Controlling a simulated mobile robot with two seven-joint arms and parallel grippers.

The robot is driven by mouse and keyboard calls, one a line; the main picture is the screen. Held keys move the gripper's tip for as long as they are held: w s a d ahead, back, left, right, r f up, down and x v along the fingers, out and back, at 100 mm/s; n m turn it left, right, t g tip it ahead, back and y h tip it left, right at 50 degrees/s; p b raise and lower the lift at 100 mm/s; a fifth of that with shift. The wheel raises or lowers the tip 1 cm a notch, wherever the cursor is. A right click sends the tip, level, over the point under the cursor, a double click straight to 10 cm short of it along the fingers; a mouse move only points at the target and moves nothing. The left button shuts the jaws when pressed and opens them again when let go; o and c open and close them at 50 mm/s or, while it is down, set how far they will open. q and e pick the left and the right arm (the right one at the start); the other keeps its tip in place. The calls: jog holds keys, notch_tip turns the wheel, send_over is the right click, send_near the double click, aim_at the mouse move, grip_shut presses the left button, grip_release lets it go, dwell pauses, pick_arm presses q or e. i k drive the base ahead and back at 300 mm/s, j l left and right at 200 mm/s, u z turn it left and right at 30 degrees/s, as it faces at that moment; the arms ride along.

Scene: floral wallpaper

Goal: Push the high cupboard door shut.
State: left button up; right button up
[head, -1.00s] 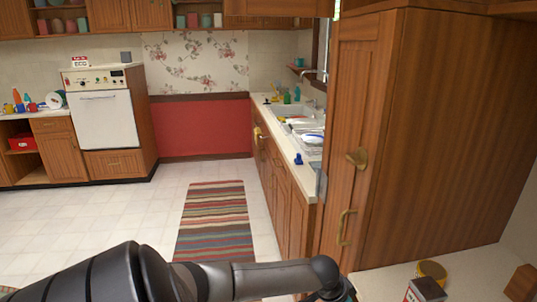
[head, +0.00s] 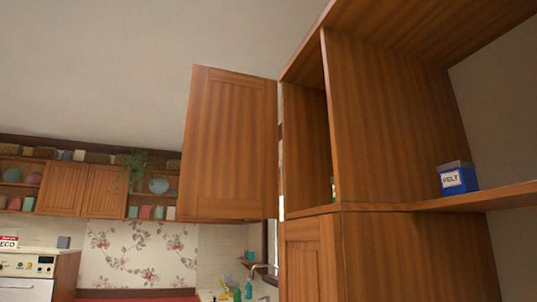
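The high cupboard door (head: 228,145) is a wooden panel in the head view, standing wide open. It is hinged at its right edge and swings out to the left of the high cupboard (head: 395,115). The cupboard's dark opening shows between its side panels, with a small part of something greenish low inside. Neither of my grippers is in the picture.
Below the high cupboard is a tall lower cupboard with a shut door (head: 310,262). A blue FELT box (head: 457,178) stands on a shelf (head: 490,197) at the right. Wall cupboards (head: 82,188), a stove (head: 28,270) and sink-side bottles (head: 237,293) are farther back.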

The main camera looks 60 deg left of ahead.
aim_at(229, 168)
jog(key=j+z, duration=0.15)
jog(key=j, duration=0.3)
jog(key=k+j+z, duration=0.15)
jog(key=j, duration=0.25)
jog(key=j+z, duration=0.15)
jog(key=j, duration=0.3)
jog(key=k+j+z, duration=0.15)
jog(key=j, duration=0.25)
jog(key=k+j+z, duration=0.15)
jog(key=j, duration=0.25)
